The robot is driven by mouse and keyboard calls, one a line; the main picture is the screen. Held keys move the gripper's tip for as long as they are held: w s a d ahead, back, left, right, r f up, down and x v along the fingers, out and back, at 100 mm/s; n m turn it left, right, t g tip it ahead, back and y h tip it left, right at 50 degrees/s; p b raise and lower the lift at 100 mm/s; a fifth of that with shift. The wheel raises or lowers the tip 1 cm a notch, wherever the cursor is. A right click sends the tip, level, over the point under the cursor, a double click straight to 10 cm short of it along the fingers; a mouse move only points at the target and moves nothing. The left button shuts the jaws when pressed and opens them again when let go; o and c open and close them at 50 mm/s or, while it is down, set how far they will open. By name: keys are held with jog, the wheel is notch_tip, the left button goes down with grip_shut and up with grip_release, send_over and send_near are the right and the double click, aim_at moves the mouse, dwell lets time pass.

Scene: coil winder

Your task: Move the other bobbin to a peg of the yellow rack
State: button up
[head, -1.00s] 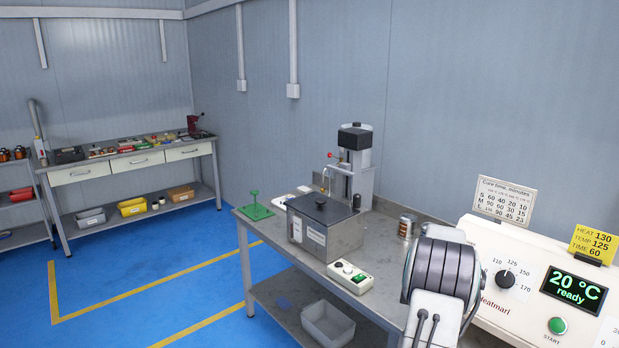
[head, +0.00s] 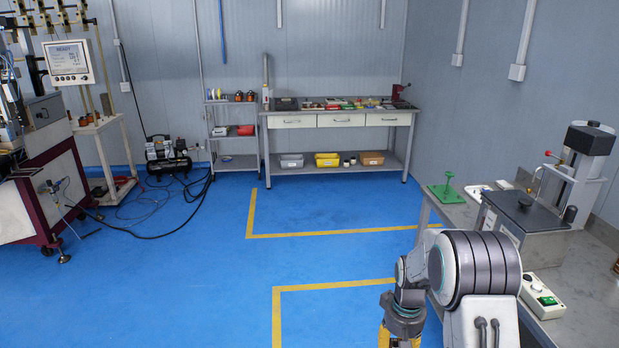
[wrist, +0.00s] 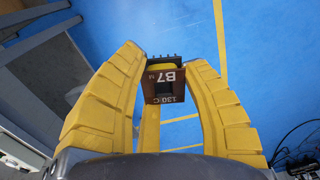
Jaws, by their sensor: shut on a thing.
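In the wrist view my gripper (wrist: 163,58) has its yellow fingers shut on a bobbin (wrist: 164,88). The bobbin has a brown face marked "B7" and "130 C", a dark square hole, yellow winding and a row of dark pins. It is held clear above the blue floor. In the head view only a bit of yellow of my gripper shows below my arm at the bottom edge; its fingertips and the bobbin are out of that view. I cannot make out a yellow rack with pegs in either view.
A steel bench (head: 454,213) with a grey tank (head: 525,228) stands close on the right. A workbench (head: 340,113) and a small shelf unit (head: 233,135) stand at the back wall. A maroon machine (head: 45,165) is at left, with hoses on the floor. The middle floor is open.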

jog(key=shift+s+a+f, duration=0.1)
jog(key=shift+a+f, duration=0.05)
jog(key=shift+a, duration=0.95)
jog(key=shift+s+a+f, duration=0.1)
jog(key=shift+a+f, duration=0.05)
jog(key=shift+a, duration=0.95)
jog(key=shift+r, duration=0.1)
